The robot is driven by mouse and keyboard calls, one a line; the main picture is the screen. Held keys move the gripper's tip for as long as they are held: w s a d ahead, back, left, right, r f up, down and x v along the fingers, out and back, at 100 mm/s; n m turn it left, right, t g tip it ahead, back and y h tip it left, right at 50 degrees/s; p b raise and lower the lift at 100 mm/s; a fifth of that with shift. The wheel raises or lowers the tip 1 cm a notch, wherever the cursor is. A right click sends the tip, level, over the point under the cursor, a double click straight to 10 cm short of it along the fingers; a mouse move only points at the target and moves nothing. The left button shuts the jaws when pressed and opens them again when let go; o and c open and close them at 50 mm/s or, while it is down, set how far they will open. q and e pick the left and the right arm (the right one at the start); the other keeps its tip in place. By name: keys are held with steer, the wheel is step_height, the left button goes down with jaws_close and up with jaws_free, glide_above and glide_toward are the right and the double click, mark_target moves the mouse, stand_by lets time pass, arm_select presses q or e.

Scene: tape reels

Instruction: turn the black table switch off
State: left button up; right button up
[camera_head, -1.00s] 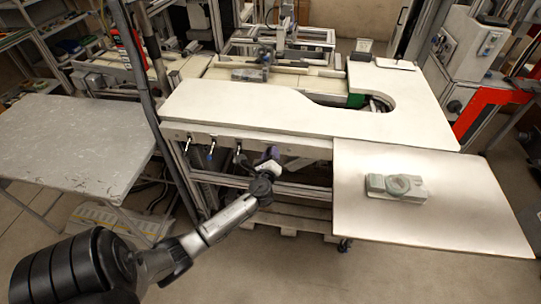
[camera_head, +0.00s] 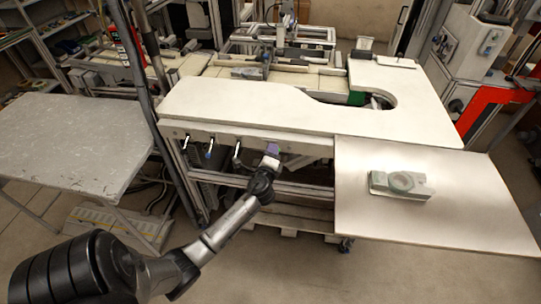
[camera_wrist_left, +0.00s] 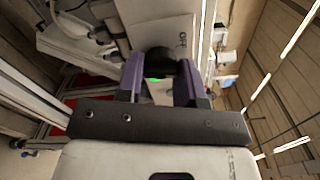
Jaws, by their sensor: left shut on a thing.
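The black table switch (camera_wrist_left: 164,60) shows in the left wrist view as a dark rounded knob in front of a grey panel with small lettering. My left gripper (camera_wrist_left: 162,68) has its two purple fingers on either side of the knob and is shut on it. A small green light (camera_wrist_left: 155,79) shows just below the knob. In the head view my left gripper (camera_head: 271,155) is at the front edge of the white table (camera_head: 245,104), right of the lever row. There the gripper hides the knob. My right gripper is not in view.
A side board (camera_head: 450,215) at right holds a pale green device (camera_head: 398,184). A grey table (camera_head: 70,140) stands at left.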

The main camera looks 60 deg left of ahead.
arm_select(q)
steer(key=shift+r+n+b, duration=0.1)
steer(key=shift+n+b, duration=1.15)
steer(key=shift+n, duration=3.25)
steer(key=o, duration=0.9)
steer(key=shift+p+v, duration=0.65)
steer(key=shift+v, duration=6.35)
